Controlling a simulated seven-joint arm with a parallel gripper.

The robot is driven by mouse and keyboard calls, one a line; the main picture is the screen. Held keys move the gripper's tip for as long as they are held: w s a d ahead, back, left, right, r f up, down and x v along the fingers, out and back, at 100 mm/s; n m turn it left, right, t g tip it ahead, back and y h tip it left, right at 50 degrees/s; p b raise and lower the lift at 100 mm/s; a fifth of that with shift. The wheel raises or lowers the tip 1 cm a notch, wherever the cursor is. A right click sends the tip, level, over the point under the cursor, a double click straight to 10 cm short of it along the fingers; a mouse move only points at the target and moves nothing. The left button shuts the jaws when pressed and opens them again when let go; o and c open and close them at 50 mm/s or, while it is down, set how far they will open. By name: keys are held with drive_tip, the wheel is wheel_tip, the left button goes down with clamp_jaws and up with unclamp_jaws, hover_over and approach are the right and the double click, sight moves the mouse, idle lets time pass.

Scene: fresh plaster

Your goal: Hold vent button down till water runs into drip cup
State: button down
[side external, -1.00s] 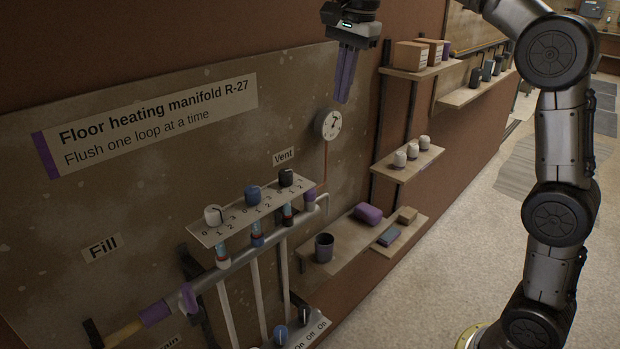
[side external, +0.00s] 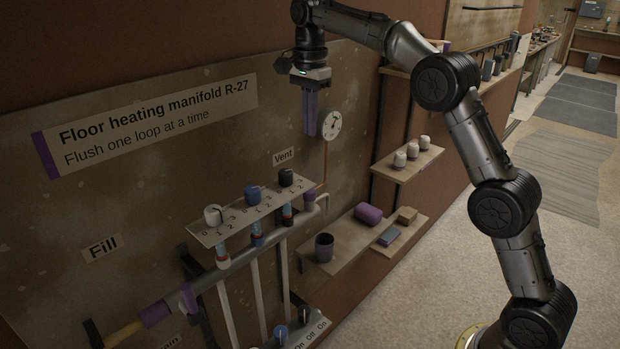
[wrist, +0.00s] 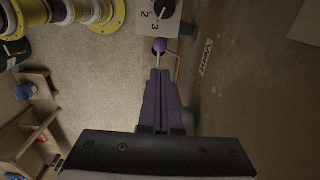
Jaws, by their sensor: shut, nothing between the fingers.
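The Vent label (side external: 283,157) is on the board above the right end of the manifold. A purple cap (side external: 309,195), which looks like the vent button, sits at that end; it also shows in the wrist view (wrist: 159,45), just beyond my fingertips. A small pale spout bends down beside it. The dark drip cup (side external: 324,247) stands upright on the low shelf below; its inside is too dark to read. I see no running water. My gripper (side external: 310,132), with purple fingers, is shut and empty, pointing down above the cap and apart from it.
A round gauge (side external: 331,125) is close to the right of my fingers. Numbered flow knobs (side external: 253,194) stand left of the vent. More shelves stick out at right.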

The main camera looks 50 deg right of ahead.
sight(311, 190)
wheel_tip(311, 190, down, 14)
drive_tip(key=shift+r, duration=0.1)
idle(0.5)
drive_tip(key=shift+f, duration=0.2)
wheel_tip(311, 190, down, 2)
drive_tip(key=shift+s+f, duration=0.1)
drive_tip(key=shift+f, duration=0.2)
drive_tip(key=shift+s, duration=0.1)
idle(4.6)
wheel_tip(311, 190, up, 16)
drive_tip(key=shift+w, duration=0.35)
idle(0.3)
drive_tip(key=shift+f, duration=0.1)
